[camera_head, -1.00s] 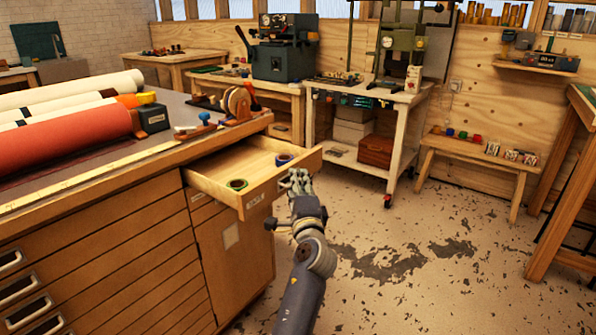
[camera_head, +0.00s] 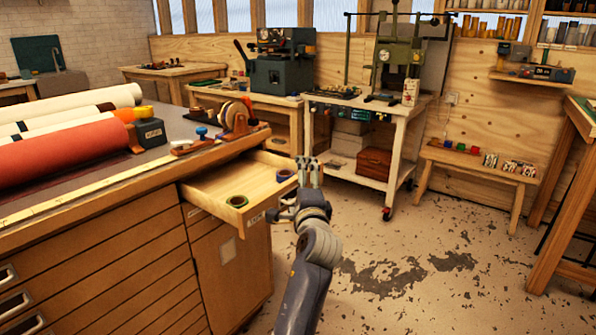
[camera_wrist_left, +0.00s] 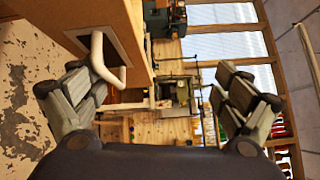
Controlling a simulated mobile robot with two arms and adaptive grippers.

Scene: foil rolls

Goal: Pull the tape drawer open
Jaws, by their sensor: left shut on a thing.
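The tape drawer (camera_head: 212,190) stands pulled out from the wooden cabinet. A green-rimmed tape roll (camera_head: 237,201) and a dark blue one (camera_head: 284,175) lie in it. My left gripper (camera_head: 309,165) is at the right end of the drawer front and hides part of it. In the left wrist view the drawer's pale handle (camera_wrist_left: 97,52) shows beside the left-hand finger of my left gripper (camera_wrist_left: 160,95). The gripper is shut on the handle, though its fingers look well apart there. My right gripper is out of view.
Paper or foil rolls (camera_head: 70,150) and a tape dispenser (camera_head: 238,118) lie on the cabinet top. A wheeled cart (camera_head: 345,172) stands behind the drawer. A low bench (camera_head: 470,160) is at the right. The floor (camera_head: 420,260) between is clear.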

